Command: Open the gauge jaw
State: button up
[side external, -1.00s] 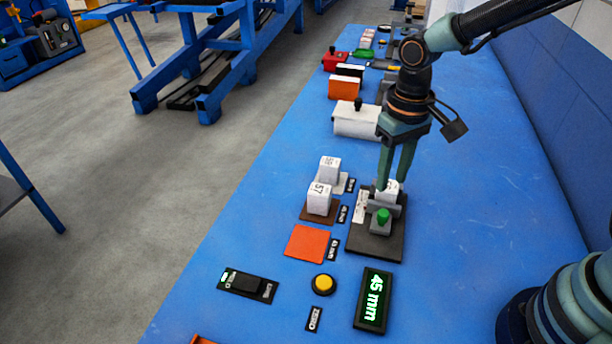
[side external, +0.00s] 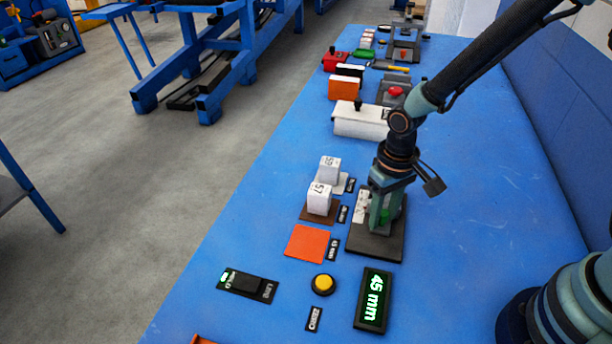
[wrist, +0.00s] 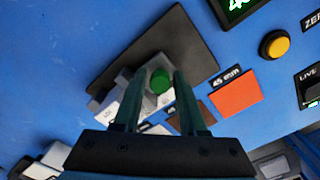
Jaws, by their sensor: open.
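The gauge stands on a dark base plate (side external: 372,247) on the blue bench. Its green knob (wrist: 160,80) shows between my fingers in the wrist view; in the side view the fingers mostly hide it. My gripper (side external: 379,228) is low over the gauge, pointing down. Its two fingers (wrist: 154,82) are apart, one on each side of the knob; I cannot tell whether they touch it. The grey gauge jaw and a white block (wrist: 152,102) in it are partly hidden by the fingers. The display (side external: 373,300) reads 45 mm.
Two white blocks (side external: 319,199) stand on pads left of the gauge. An orange pad (side external: 307,244) is empty. A yellow button (side external: 323,285) and a black switch (side external: 247,285) lie in front. A white box (side external: 358,121) stands behind. The bench right of the gauge is clear.

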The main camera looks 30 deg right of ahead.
grip_shut()
dwell(1.3)
